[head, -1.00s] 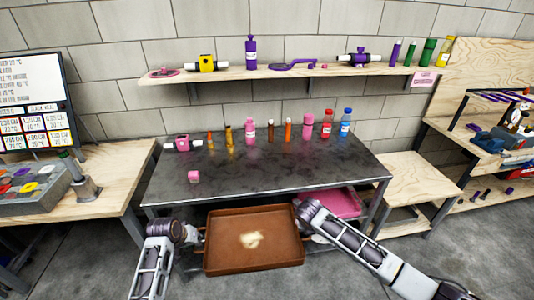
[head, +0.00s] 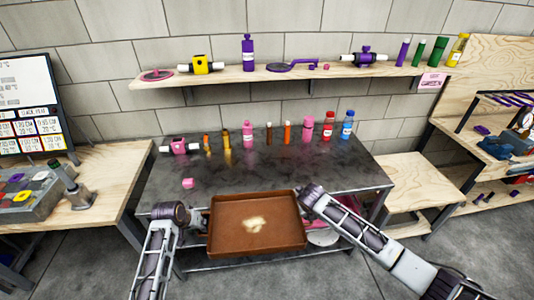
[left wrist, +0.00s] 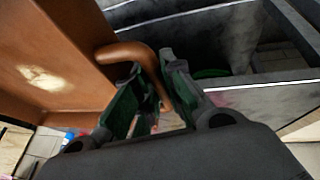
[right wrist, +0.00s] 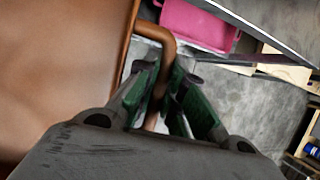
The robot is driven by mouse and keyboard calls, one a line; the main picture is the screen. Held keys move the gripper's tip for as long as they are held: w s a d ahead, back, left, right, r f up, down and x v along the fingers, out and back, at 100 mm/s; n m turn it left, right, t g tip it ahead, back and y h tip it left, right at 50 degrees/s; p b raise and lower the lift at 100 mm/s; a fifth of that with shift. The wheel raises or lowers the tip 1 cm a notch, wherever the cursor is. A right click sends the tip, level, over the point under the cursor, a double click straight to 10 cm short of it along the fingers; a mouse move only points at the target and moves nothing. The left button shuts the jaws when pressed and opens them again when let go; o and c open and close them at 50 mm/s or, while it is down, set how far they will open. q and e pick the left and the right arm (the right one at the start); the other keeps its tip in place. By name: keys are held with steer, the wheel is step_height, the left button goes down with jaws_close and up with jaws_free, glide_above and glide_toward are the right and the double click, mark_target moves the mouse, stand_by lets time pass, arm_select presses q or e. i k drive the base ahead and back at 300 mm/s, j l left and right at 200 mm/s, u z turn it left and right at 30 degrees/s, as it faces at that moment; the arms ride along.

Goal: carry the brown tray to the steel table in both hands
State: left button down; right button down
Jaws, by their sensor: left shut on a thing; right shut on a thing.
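The brown tray (head: 230,235) hangs between my two grippers at the front edge of the steel table (head: 160,205), with a pale patch on its floor. In the head view its far part overlaps the tabletop's front edge; I cannot tell its exact height. In the left wrist view my left gripper (left wrist: 150,95) is shut on one handle (left wrist: 125,54) of the tray. In the right wrist view my right gripper (right wrist: 168,90) is shut on the other handle (right wrist: 160,35). In the head view the fingers are mostly hidden by the wrists.
A pink fitting (head: 180,147) is at the back left. The middle of the tabletop is clear. A pink bin (right wrist: 200,24) is below.

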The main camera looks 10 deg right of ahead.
mark_target(278, 176)
steer(key=i+l, duration=0.75)
steer(key=i, duration=0.25)
